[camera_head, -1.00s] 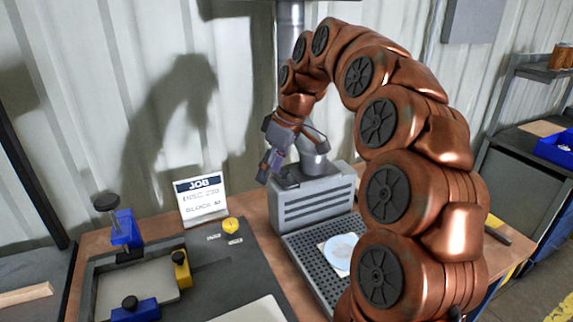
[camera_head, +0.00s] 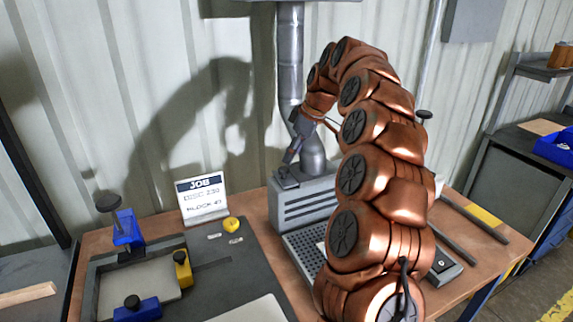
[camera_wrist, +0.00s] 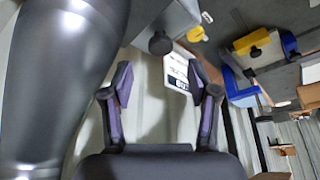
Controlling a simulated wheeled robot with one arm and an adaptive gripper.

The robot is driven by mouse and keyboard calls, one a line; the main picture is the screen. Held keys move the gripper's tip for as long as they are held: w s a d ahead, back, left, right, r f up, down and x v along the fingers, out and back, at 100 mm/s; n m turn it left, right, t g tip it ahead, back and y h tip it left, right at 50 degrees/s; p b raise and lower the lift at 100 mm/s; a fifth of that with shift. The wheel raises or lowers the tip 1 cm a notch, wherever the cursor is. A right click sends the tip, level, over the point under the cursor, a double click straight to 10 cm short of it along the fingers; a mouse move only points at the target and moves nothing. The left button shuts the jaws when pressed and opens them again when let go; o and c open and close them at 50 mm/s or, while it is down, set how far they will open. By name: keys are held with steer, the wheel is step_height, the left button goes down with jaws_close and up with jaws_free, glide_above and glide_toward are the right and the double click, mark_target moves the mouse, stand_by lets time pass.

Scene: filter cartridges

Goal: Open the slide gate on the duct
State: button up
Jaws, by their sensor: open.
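The duct (camera_head: 290,62) is a vertical silver pipe against the wall, running down to a rounded base on the grey vented unit (camera_head: 302,204). In the wrist view a large dark glossy cylinder, apparently the duct (camera_wrist: 62,75), fills the left side. My gripper (camera_head: 291,152) is just left of the duct's lower end, above the unit's top. In the wrist view my gripper (camera_wrist: 160,86) has its fingers wide apart with nothing between them. A black knob (camera_wrist: 160,43) shows beyond the fingers on a grey body. I cannot make out the slide gate; my arm hides part of the unit.
A job card (camera_head: 202,200) stands left of the unit. Dark bars (camera_head: 474,223) lie at the bench's right. A perforated tray (camera_head: 302,250) is in front of the unit.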

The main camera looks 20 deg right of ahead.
mark_target(284, 169)
steer(key=shift+p+x, duration=0.7)
steer(key=shift+x, duration=2.1)
steer(key=shift+s, duration=0.1)
steer(key=shift+c, duration=0.2)
jaws_close()
